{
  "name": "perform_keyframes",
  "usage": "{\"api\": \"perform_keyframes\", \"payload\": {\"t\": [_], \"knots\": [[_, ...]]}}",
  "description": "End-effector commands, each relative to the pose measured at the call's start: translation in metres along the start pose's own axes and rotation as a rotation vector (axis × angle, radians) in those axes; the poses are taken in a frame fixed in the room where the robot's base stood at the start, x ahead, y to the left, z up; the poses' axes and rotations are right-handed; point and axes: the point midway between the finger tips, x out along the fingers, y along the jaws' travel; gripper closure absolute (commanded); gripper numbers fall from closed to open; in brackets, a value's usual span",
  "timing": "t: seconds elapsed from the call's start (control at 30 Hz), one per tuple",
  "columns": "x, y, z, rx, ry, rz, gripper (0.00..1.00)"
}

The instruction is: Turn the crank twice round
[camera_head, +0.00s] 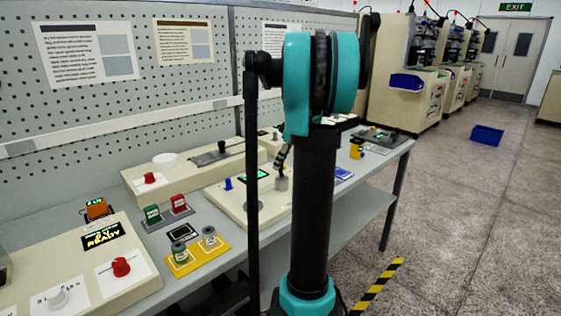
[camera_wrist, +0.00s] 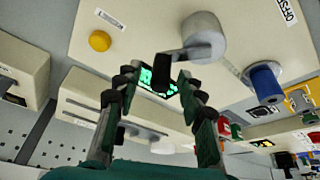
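The crank's grey round hub (camera_wrist: 205,36) stands on a cream panel in the wrist view, with a dark crank arm (camera_wrist: 184,57) running from it towards the space between my fingertips. My gripper (camera_wrist: 157,80) is open, with a finger on each side of the outer end of that arm. I cannot tell whether either finger touches it. In the head view the grey hub (camera_head: 282,183) shows just left of my dark column, and my gripper (camera_head: 282,158) is just above it. The column hides what lies behind it.
A blue knob (camera_head: 228,184) stands on the same panel, with a green display (camera_wrist: 160,84) and a yellow button (camera_wrist: 100,41). A yellow tray (camera_head: 198,262) with two spools and a panel with a red knob (camera_head: 121,267) are nearer. The floor at right is mostly clear.

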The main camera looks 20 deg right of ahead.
Motion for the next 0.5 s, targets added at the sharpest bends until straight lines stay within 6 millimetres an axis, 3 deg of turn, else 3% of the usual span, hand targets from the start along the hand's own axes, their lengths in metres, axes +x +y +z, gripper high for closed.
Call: {"api": "perform_keyframes", "payload": {"t": [0.2, 0.5], "knots": [[0.0004, 0.0000, -0.0001, 0.000, 0.000, 0.000, 0.61], [0.0002, -0.0001, -0.0001, 0.000, 0.000, 0.000, 0.97]]}}
